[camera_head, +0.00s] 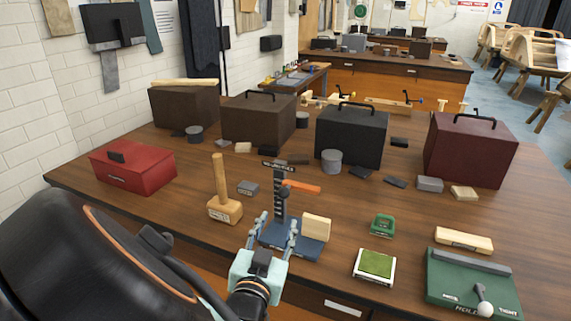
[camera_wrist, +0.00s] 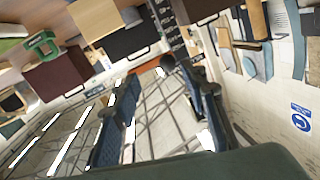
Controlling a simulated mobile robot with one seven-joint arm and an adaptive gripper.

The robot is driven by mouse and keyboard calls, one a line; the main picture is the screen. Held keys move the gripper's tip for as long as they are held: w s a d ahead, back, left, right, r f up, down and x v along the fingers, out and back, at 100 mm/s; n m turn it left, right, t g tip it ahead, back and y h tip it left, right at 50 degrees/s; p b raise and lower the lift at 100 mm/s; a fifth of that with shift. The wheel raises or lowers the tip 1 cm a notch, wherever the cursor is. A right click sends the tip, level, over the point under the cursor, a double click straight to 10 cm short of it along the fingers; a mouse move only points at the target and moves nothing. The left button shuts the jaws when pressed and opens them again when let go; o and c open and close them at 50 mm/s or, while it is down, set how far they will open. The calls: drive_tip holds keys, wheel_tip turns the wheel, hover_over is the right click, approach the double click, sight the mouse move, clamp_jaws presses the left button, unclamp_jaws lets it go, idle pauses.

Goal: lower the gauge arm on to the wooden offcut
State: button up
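The gauge has a dark upright post (camera_head: 281,195) on a dark blue base (camera_head: 275,240). Its orange gauge arm (camera_head: 302,186) sticks out to the right from high on the post. The pale wooden offcut (camera_head: 316,227) stands on the base right of the post, below the arm, with a clear gap between them. My gripper (camera_head: 277,224) is in front of the gauge in the head view, fingers pointing up and apart, lower than the orange arm. Its fingers also show spread in the wrist view (camera_wrist: 155,108), with nothing visible between them. Contact with the post cannot be told.
A wooden mallet (camera_head: 224,208) stands left of the gauge. A green block (camera_head: 382,224), a green pad (camera_head: 375,266) and a green hold panel (camera_head: 470,280) lie to the right. A red box (camera_head: 133,166) is at left; dark cases, including a black one (camera_head: 351,138), line the back.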

sight(283, 197)
drive_tip(key=shift+t, duration=0.4)
drive_tip(key=w, duration=0.6)
drive_tip(key=w+r, duration=0.1)
drive_tip(key=w, duration=0.3)
drive_tip(key=shift+d+p, duration=0.3)
drive_tip(key=shift+d, duration=0.05)
clamp_jaws()
